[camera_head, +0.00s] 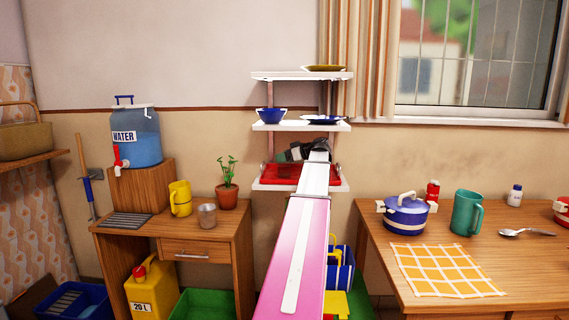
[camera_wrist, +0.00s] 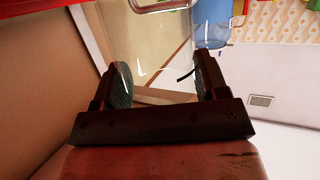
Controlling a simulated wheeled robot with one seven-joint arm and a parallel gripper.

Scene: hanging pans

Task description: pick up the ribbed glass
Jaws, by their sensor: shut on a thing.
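My gripper (camera_wrist: 163,82) has its two fingers spread around a clear, see-through glass (camera_wrist: 153,60) in the wrist view. The glass lies between the finger pads, and the background shows through it. Its ribs are hard to make out there. In the head view my gripper (camera_head: 303,152) is at the wall shelf, just above the red tray on the lowest board. My arm hides most of the tray's middle, and I cannot make out the held glass in that view.
A red tray (camera_head: 275,174) sits on the lowest shelf board, close under my gripper. The middle board (camera_head: 283,126) above holds a blue bowl (camera_head: 271,115) and a plate (camera_head: 323,119). A small grey-brown cup (camera_head: 207,215) stands on the left table beside a potted plant (camera_head: 227,188).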

